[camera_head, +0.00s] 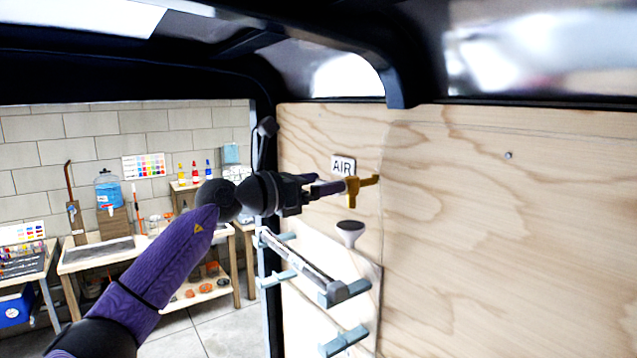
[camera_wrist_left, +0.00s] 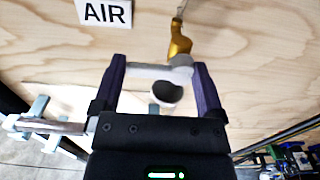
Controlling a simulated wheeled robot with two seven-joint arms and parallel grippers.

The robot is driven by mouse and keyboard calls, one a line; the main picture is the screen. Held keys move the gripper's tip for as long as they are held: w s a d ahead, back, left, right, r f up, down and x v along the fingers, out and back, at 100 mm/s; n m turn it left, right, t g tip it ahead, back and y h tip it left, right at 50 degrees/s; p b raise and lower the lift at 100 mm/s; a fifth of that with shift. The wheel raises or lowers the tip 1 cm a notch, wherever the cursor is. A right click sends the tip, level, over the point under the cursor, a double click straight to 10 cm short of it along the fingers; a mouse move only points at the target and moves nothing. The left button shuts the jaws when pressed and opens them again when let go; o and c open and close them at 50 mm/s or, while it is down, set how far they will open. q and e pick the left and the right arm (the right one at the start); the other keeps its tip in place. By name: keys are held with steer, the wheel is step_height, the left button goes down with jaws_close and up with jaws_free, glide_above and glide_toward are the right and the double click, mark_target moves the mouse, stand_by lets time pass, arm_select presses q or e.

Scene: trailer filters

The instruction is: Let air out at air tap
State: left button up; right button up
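The air tap is a brass fitting (camera_head: 352,190) on the plywood wall, below and right of the AIR sign (camera_head: 343,165). In the left wrist view the brass tap (camera_wrist_left: 179,42) has a pale grey lever (camera_wrist_left: 150,71) pointing left. My left gripper (camera_head: 333,187) reaches the tap from the left. Its two purple fingers (camera_wrist_left: 158,64) are apart, with the lever seen across the gap between them. I cannot tell whether either finger touches it. A white funnel-like cup (camera_head: 349,233) with a dark opening sits below the tap. My right gripper is in neither view.
A rail with pale blue brackets (camera_head: 335,292) juts from the wall below the tap. The plywood wall (camera_head: 520,240) to the right is bare except for a small screw. Workbenches (camera_head: 95,255) stand in the room beyond the dark trailer frame.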

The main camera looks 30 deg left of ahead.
arm_select(q)
steer(key=shift+c, duration=0.6)
steer(key=shift+s+d+f+n, duration=0.15)
steer(key=shift+f+n, duration=0.3)
steer(key=shift+n, duration=2.15)
steer(key=shift+d+f+n, duration=0.2)
steer(key=shift+f+n, duration=0.3)
steer(key=shift+n, duration=2.1)
steer(key=shift+s+d+f+n, duration=0.15)
steer(key=shift+f+n, duration=0.3)
steer(key=shift+n, duration=2.15)
steer(key=shift+w, duration=0.1)
